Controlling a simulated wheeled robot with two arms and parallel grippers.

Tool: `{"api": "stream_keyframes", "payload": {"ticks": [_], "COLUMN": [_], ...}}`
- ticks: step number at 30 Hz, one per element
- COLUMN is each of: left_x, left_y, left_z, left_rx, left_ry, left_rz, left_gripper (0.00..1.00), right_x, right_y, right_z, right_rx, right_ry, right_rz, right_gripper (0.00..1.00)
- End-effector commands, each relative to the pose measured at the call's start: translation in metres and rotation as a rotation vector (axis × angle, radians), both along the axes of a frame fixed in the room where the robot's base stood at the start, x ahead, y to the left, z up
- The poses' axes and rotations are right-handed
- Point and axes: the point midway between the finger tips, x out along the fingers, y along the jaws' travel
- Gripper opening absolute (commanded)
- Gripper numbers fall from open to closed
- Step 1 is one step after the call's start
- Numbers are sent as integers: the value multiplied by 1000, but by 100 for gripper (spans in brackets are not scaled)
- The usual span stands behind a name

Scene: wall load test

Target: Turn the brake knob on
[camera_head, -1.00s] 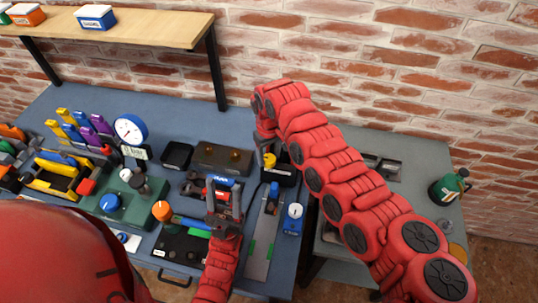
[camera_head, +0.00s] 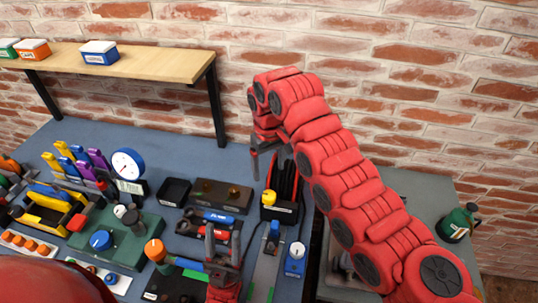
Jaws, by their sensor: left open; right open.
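I cannot tell which knob is the brake knob, as the labels are too small to read. A blue knob (camera_head: 101,240) sits on a green box at the left. An orange knob (camera_head: 155,250) stands on a dark part in front of it. A small blue unit with a white dial (camera_head: 297,250) lies at the bench's right. My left gripper (camera_head: 223,246) is open, right of the orange knob and left of the white dial, touching neither as far as I can see. My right gripper (camera_head: 266,152) is open, pointing down near a black bin (camera_head: 286,190) at the back.
A round gauge (camera_head: 127,163) with a blue rim stands at the back left. A yellow piece (camera_head: 268,198) is at the black bin's front. Tools and holders crowd the left of the bench. A wooden shelf (camera_head: 150,65) overhangs the back. A green bottle (camera_head: 458,222) stands at the right.

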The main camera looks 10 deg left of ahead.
Motion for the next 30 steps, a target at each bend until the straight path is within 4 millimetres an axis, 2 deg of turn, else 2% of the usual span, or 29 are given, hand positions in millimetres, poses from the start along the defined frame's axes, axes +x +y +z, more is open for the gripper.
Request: {"api": "stream_keyframes", "payload": {"ticks": [6, 13, 18, 30], "left_x": [0, 0, 0, 0], "left_y": [0, 0, 0, 0], "left_z": [-7, -10, -11, -11], "left_rx": [0, 0, 0, 0], "left_ry": [0, 0, 0, 0], "left_rz": [0, 0, 0, 0], "left_gripper": [50, 50, 50, 50], "right_x": [1, 0, 0, 0], "right_y": [-1, -1, 0, 0], "right_z": [36, 57, 63, 63], "right_rx": [-1, -3, 1, 0], "right_ry": [-3, 0, 1, 1], "right_rz": [-4, -2, -2, -1], "right_gripper": [81, 81, 81, 81]}}
